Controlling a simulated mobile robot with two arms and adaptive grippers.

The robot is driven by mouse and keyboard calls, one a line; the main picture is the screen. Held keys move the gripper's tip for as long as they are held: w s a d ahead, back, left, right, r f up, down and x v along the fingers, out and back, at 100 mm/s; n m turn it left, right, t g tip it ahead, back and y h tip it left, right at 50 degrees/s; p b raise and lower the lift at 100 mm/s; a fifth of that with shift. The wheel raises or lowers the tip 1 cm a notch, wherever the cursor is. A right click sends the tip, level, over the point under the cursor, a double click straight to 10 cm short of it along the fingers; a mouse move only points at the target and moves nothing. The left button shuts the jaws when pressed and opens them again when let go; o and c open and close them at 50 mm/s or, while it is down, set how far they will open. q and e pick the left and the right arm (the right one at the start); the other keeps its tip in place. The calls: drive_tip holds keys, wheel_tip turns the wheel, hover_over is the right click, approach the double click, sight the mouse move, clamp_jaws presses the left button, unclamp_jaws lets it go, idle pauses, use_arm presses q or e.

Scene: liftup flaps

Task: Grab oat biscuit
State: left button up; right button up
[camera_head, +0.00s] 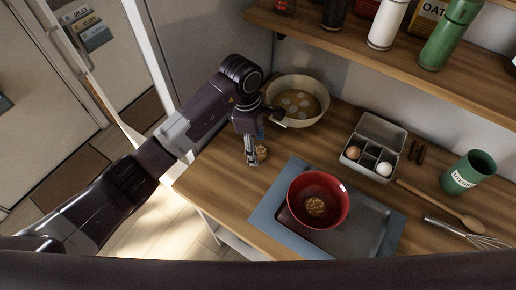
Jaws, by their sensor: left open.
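A round brown oat biscuit (262,153) lies on the wooden counter near its left edge, partly hidden by my left gripper. My left gripper (252,160) points down with its fingers at the biscuit's left side. It is open; whether a finger touches the biscuit I cannot tell. Another brown biscuit (315,206) lies inside a red bowl (333,190), which stands on a dark tray over a blue-grey mat. My right gripper is out of view.
A beige pan (318,88) with pale round pieces stands just behind my gripper. An egg box (372,135), a green mug (466,172), a wooden spoon (440,203) and a whisk (470,235) lie to the right. A shelf (340,42) with bottles overhangs the back.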

use_arm(q)
drive_tip(key=shift+f, duration=0.55)
drive_tip(key=c, duration=1)
drive_tip(key=shift+o, duration=0.2)
drive_tip(key=shift+r, duration=0.15)
